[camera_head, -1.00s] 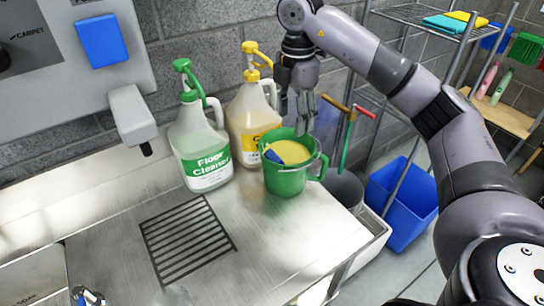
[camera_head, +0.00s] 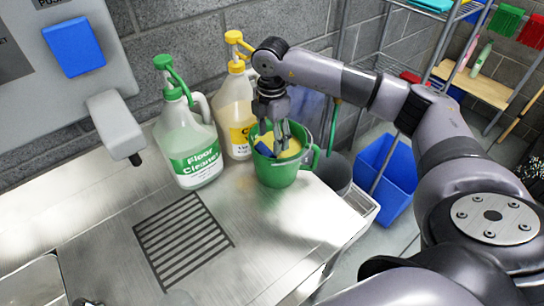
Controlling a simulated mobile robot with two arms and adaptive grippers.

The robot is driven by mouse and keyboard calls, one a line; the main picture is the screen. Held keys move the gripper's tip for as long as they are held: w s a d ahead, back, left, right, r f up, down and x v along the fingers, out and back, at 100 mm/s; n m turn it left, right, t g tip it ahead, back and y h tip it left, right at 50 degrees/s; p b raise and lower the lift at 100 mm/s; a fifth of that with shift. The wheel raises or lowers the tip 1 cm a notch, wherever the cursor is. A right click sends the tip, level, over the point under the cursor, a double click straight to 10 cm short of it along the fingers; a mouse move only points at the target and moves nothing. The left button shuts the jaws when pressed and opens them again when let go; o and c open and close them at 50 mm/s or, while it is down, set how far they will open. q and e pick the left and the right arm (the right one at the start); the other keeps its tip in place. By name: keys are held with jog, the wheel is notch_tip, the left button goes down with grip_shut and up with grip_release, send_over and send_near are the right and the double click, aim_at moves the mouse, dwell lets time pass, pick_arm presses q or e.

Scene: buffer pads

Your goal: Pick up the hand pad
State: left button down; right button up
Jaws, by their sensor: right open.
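A green bucket (camera_head: 280,174) stands near the right edge of the steel counter. A yellow pad with a blue part, which I take as the hand pad (camera_head: 294,147), lies in its mouth. My right gripper (camera_head: 279,148) points down into the bucket opening with its fingers apart, at the pad. The fingers cover part of the pad, and I cannot tell whether they touch it. My left gripper is not in view.
A green-capped floor cleaner jug (camera_head: 190,140) and a yellow-capped jug (camera_head: 236,112) stand left of the bucket, close by. A drain grate (camera_head: 182,240) lies in front. A blue bin (camera_head: 386,178) and a wire shelf (camera_head: 420,12) are to the right.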

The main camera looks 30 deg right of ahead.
jog(key=shift+f, duration=0.2)
notch_tip(320, 180, down, 4)
jog(key=shift+a+f+p, duration=0.1)
jog(key=shift+f+p, duration=0.1)
jog(key=shift+p, duration=1.05)
jog(key=shift+f, duration=0.25)
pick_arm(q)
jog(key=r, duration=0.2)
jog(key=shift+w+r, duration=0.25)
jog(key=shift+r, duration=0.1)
pick_arm(e)
jog(key=shift+c, duration=0.3)
jog(key=c, duration=0.9)
jog(key=shift+c, duration=0.2)
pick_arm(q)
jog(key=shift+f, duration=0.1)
pick_arm(e)
jog(key=shift+r, duration=0.1)
